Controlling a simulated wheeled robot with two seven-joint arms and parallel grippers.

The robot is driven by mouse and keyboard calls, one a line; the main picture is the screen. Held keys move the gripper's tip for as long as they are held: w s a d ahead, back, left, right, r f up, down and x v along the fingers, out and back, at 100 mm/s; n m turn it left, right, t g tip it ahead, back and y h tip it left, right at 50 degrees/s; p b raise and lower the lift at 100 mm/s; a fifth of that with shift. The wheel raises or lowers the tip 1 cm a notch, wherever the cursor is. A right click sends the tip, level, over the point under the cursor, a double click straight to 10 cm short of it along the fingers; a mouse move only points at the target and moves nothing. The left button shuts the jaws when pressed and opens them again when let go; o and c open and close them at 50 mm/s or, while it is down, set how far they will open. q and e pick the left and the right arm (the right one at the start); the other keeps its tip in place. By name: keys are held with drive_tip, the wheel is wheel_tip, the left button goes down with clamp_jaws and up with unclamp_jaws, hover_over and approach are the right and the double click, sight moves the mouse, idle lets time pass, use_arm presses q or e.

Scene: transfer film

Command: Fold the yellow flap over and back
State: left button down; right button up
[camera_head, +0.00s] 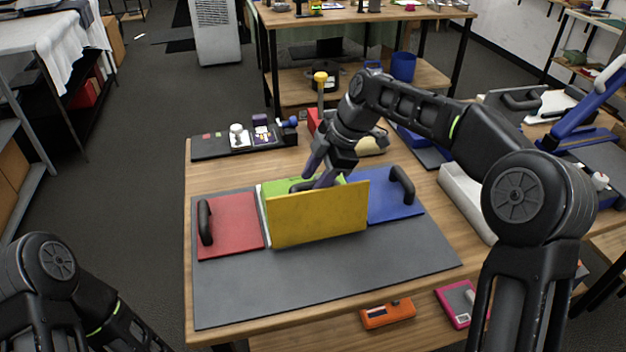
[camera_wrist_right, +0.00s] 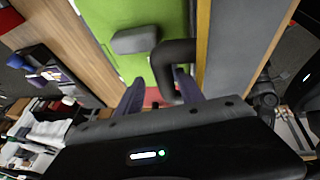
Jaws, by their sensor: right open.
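The yellow flap (camera_head: 318,215) stands raised, close to upright, on the grey board (camera_head: 330,280), its yellow face toward me in the head view. A green surface (camera_head: 275,187) shows behind it, and fills much of the right wrist view (camera_wrist_right: 120,65). My right gripper (camera_head: 318,177) is behind the flap's top edge, fingers pointing down and open. In the right wrist view a black handle (camera_wrist_right: 172,62) reaches between or close by the fingers; I cannot tell whether they touch it. My left arm shows at the lower left, its gripper out of frame.
A red panel (camera_head: 230,228) with a black handle lies left of the flap, and a blue panel (camera_head: 385,205) with a handle lies right. A dark tray (camera_head: 210,148) with small items is at the back left. The board's front is clear. An orange device (camera_head: 388,313) lies in front.

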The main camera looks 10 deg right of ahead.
drive_tip(key=v, duration=0.7)
drive_tip(key=shift+d+r+b, duration=0.1)
drive_tip(key=shift+r+b, duration=0.1)
drive_tip(key=shift+b, duration=0.2)
drive_tip(key=shift+c, duration=0.2)
